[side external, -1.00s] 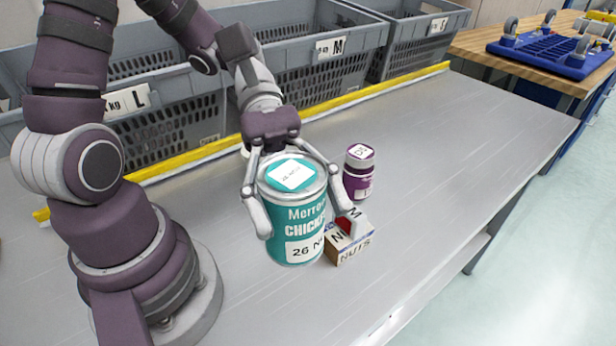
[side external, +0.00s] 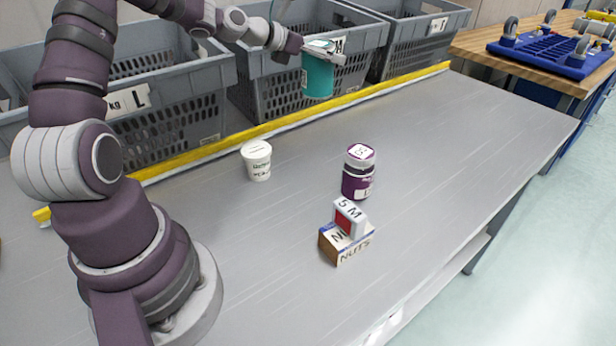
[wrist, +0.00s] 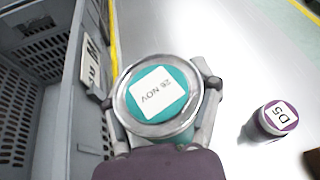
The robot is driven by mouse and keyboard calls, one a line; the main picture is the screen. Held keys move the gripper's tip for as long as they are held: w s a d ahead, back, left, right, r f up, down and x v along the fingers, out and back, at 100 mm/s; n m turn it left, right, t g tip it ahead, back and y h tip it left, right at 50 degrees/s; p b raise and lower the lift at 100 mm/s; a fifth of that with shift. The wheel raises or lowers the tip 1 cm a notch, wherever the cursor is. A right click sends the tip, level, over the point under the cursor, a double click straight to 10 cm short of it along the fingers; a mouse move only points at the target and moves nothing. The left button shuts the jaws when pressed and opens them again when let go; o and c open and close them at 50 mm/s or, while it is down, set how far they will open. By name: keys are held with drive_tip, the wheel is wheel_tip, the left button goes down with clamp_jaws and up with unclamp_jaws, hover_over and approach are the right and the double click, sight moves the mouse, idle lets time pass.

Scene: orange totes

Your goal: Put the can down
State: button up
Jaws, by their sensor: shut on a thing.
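The teal can (side external: 317,78) is held upright in the air near the wall of the grey bin labelled M. In the wrist view its silver-rimmed lid with a white "26 NOV" label (wrist: 157,93) faces the camera. My gripper (side external: 320,54) is shut on the can near its top, with one finger on each side in the wrist view (wrist: 163,105). The can's underside is clear of the table in the side view.
A grey bin (side external: 262,75) with label M stands behind the yellow strip (side external: 200,150). On the table are a white tub (side external: 257,160), a purple jar (side external: 358,172), and a nuts box (side external: 345,246) with a small red-and-white block (side external: 349,217) on it. The right part of the table is clear.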

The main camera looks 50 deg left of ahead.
sight(322, 70)
drive_tip(key=shift+w+a+r+n+y, duration=0.1)
drive_tip(key=shift+a+r+n+y, duration=0.1)
drive_tip(key=shift+a, duration=0.25)
drive_tip(key=shift+w+a+r+n+y, duration=0.1)
drive_tip(key=shift+a+n+y, duration=0.1)
drive_tip(key=shift+a, duration=0.2)
wheel_tip(322, 70, down, 4)
drive_tip(key=shift+s+f, duration=0.1)
wheel_tip(322, 70, down, 11)
drive_tip(key=shift+d, duration=0.1)
drive_tip(key=o, duration=1.3)
drive_tip(key=shift+f, duration=0.1)
drive_tip(key=shift+c, duration=0.2)
